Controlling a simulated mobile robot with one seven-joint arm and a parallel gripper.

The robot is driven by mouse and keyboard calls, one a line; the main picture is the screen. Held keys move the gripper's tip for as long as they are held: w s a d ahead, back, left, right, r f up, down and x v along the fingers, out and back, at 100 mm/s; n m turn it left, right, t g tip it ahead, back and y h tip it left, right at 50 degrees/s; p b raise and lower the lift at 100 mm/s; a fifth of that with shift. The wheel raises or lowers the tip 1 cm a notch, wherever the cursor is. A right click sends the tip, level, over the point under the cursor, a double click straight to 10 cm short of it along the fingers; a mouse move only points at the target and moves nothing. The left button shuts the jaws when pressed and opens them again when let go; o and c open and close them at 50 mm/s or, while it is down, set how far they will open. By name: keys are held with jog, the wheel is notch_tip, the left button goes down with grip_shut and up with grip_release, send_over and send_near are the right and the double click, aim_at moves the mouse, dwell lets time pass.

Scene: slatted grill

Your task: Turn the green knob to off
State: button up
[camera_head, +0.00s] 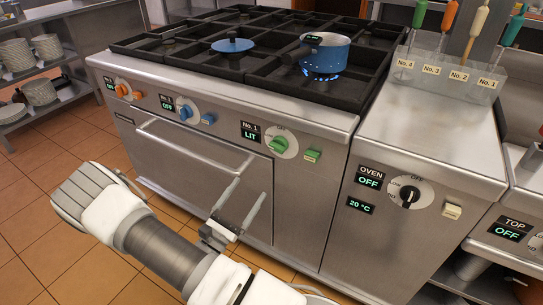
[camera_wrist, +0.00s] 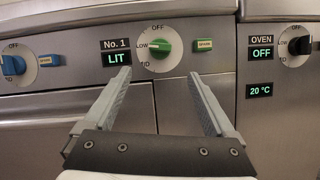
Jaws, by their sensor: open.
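The green knob (camera_head: 279,144) is on the stove's front panel, on a round white dial. Next to it a display (camera_head: 251,132) reads "No. 1 LIT". In the wrist view the green knob (camera_wrist: 160,48) sits at the upper middle, with the "LOW" mark to its left and "OFF" above. My gripper (camera_head: 242,194) is open and empty, in front of the oven door and below the knob. In the wrist view its two fingers (camera_wrist: 157,80) point toward the panel, apart from the knob, which shows above and between the fingertips.
A green spark button (camera_head: 312,155) is right of the knob. Blue (camera_head: 185,112) and orange (camera_head: 121,90) knobs sit to the left, and a black oven knob (camera_head: 409,196) to the right. The oven handle (camera_head: 190,155) juts out. A blue pot (camera_head: 325,55) stands over a blue flame.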

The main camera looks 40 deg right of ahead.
aim_at(275, 151)
jog(key=b+x, duration=0.2)
jog(key=x, duration=1.1)
jog(key=shift+w+d+r, duration=0.1)
jog(key=shift+d, duration=0.25)
jog(key=shift+c, duration=0.2)
jog(key=c, duration=1.3)
jog(key=shift+c, duration=0.2)
